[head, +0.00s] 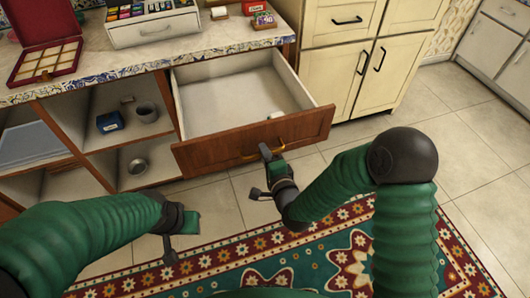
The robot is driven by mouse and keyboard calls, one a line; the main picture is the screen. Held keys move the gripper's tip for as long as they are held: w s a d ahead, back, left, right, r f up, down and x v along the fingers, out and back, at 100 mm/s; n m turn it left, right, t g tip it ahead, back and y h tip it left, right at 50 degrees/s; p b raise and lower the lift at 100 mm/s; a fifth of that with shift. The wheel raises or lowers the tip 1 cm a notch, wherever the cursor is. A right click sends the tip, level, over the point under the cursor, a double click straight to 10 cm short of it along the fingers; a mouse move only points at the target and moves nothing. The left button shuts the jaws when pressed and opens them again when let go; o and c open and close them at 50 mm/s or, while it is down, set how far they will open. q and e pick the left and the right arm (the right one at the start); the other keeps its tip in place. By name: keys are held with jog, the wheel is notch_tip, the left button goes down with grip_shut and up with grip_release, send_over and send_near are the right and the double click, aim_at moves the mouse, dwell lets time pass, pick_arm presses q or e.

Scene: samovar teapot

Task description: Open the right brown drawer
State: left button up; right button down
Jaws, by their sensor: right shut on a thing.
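The brown drawer (255,141) under the counter is pulled well out, and its pale inside shows. A small white item lies in it near the front right. A brass handle (281,139) is on its front. My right gripper (266,152) is at the drawer front, shut on the handle; its fingertips partly hide the handle. My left gripper (185,222) is at the lower left, apart from the drawer. Its fingers are too unclear to show whether it is open or shut.
A box of tea packets (150,22) and a red compartment box (45,50) stand on the counter (225,43). Cream cabinets (345,65) stand right. A patterned rug (255,252) covers the floor below.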

pick_arm(q)
jog(key=shift+s+d, duration=0.1)
jog(key=shift+s, duration=0.2)
pick_arm(e)
jog(key=shift+s+f, duration=0.2)
jog(key=shift+s, duration=0.2)
jog(key=c, duration=1.5)
grip_release()
jog(key=shift+w, duration=0.1)
pick_arm(q)
jog(key=shift+w+f, duration=0.1)
pick_arm(e)
jog(key=shift+r, duration=0.1)
